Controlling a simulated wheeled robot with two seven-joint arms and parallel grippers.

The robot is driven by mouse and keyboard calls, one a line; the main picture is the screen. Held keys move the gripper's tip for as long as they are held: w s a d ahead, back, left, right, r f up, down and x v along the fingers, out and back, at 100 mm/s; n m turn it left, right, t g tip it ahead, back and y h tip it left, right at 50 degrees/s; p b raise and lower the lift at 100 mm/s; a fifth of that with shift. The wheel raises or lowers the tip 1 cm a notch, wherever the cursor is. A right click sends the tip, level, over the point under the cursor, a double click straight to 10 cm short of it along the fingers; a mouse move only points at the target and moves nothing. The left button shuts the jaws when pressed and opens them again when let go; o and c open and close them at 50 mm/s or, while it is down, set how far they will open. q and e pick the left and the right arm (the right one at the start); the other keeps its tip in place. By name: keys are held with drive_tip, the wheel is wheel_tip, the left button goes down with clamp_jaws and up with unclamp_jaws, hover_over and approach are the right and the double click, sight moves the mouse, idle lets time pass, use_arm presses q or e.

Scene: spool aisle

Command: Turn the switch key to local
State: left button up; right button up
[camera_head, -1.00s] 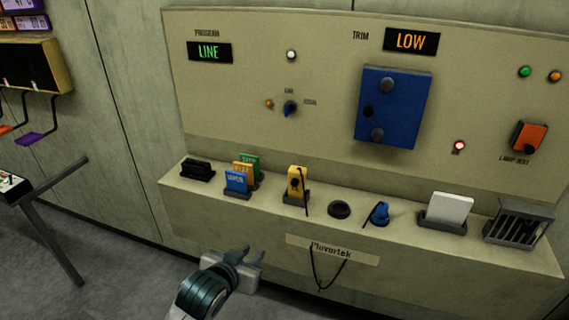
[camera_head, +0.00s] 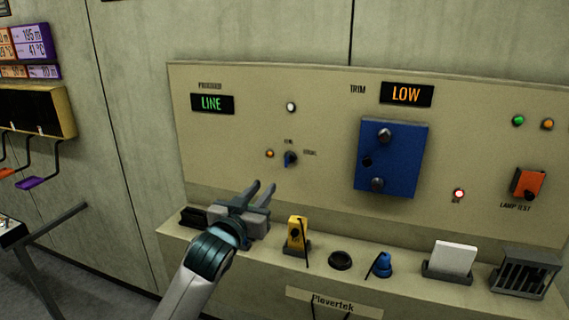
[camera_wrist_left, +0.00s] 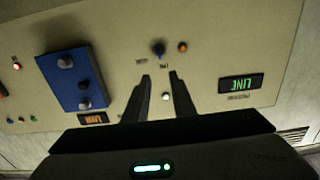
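The PROGRAM display (camera_head: 212,103) reads LINE in green. My left gripper (camera_head: 262,187) is open and empty, below and left of the knob, apart from it. In the left wrist view, the panel is upside down; the knob (camera_wrist_left: 158,48) shows just beyond the open fingertips (camera_wrist_left: 160,76), roughly between them. My right gripper is not in view.
A blue box with knobs (camera_head: 390,158) juts from the panel at right. The ledge below holds a yellow tag (camera_head: 297,233), a black ring (camera_head: 340,260), a blue piece (camera_head: 382,265), a white card (camera_head: 453,258) and a slotted grey box (camera_head: 525,270). The panel around the knob is clear.

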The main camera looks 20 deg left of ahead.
sight(287, 162)
use_arm(q)
drive_tip(key=shift+w, duration=0.1)
drive_tip(key=w+p, duration=0.5)
drive_tip(key=w, duration=1.2)
drive_tip(key=shift+d, duration=0.35)
drive_tip(key=shift+w, duration=0.1)
clamp_jaws()
